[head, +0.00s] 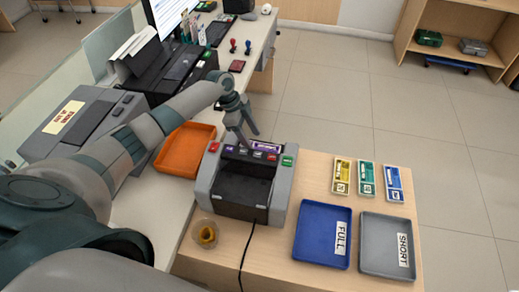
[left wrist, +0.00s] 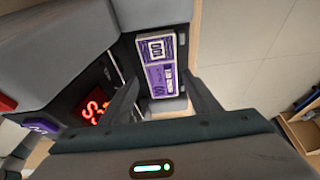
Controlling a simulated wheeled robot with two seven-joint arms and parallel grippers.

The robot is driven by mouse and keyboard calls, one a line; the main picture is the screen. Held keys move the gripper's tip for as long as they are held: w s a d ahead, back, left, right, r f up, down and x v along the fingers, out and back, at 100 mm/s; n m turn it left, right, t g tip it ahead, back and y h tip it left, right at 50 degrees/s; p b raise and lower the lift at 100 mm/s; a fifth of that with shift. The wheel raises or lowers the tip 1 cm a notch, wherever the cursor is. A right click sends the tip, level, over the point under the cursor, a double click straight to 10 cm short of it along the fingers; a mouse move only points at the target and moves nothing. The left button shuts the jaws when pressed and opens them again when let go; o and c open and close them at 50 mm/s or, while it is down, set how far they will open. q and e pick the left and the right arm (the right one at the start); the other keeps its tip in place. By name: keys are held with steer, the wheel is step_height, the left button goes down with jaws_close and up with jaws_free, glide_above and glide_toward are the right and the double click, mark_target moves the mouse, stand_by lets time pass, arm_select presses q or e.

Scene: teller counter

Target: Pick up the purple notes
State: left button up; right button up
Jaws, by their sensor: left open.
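The purple notes (left wrist: 158,65) lie as a banded bundle in a slot of the grey counting machine, seen in the left wrist view. In the head view their purple edge (head: 267,147) shows at the back of the counting machine (head: 245,187). My left gripper (head: 246,136) is open and empty, pointing down over the back of the machine. In the left wrist view its two fingers (left wrist: 163,106) stand on either side of the near end of the bundle, apart from each other. Whether they touch it I cannot tell. My right gripper is not in view.
A blue tray (head: 312,247) marked FULL and a grey tray (head: 379,256) marked SHORT stand right of the machine. Small yellow (head: 341,177), green (head: 366,180) and blue (head: 393,184) note holders stand behind them. An orange tray (head: 184,151) is left of the machine.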

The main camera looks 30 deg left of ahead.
mark_target(259, 148)
arm_select(q)
steer(key=shift+d+f+p, duration=0.25)
steer(key=shift+p, duration=0.05)
steer(key=p+x, duration=0.1)
steer(key=x, duration=0.2)
steer(key=shift+w, duration=0.15)
steer(key=shift+f, duration=0.4)
steer(key=c, duration=1)
steer(key=shift+o, duration=0.2)
steer(key=shift+r, duration=0.1)
step_height(259, 148, up, 10)
steer(key=b, duration=0.3)
